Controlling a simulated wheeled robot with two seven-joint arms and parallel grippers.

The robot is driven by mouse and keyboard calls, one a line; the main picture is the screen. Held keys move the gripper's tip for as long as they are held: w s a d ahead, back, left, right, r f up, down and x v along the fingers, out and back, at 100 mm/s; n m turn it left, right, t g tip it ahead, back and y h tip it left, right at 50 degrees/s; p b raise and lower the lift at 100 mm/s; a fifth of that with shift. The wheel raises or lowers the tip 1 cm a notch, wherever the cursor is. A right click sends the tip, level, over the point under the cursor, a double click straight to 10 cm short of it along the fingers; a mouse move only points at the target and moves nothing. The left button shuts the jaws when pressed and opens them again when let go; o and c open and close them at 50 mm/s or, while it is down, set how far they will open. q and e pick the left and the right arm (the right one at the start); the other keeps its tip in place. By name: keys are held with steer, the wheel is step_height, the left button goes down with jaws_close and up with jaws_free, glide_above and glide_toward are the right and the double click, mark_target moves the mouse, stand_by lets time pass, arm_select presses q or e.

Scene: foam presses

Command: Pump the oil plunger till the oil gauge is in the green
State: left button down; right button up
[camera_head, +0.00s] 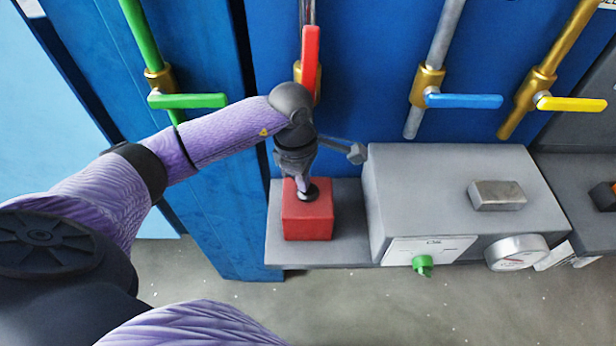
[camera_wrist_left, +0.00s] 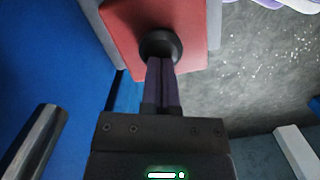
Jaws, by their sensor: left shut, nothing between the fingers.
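The oil plunger is a black knob (camera_head: 309,193) on top of a red block (camera_head: 308,218), which stands on a grey shelf (camera_head: 350,225). My left gripper (camera_head: 303,185) is shut and points down with its fingertips at the knob. In the left wrist view the shut fingers (camera_wrist_left: 162,68) meet the black knob (camera_wrist_left: 160,46) on the red block (camera_wrist_left: 190,25), with nothing between them. A round gauge (camera_head: 516,252) sits on the front of the grey box; its needle and colours are too small to read. My right gripper is not in view.
The grey box (camera_head: 420,175) stands right of the red block, with a metal block (camera_head: 496,195) on top and a green knob (camera_head: 422,265) in front. Pipes with green (camera_head: 188,101), red (camera_head: 310,60), blue (camera_head: 464,101) and yellow (camera_head: 571,104) valve handles hang behind.

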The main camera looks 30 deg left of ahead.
arm_select(q)
steer(key=a, duration=0.2)
steer(key=a+r, duration=0.1)
steer(key=shift+s+a, duration=0.1)
steer(key=shift+s, duration=0.2)
step_height(320, 180, up, 10)
steer(key=p, duration=0.1)
steer(key=shift+a, duration=0.4)
steer(key=shift+f, duration=0.1)
stand_by(0.8)
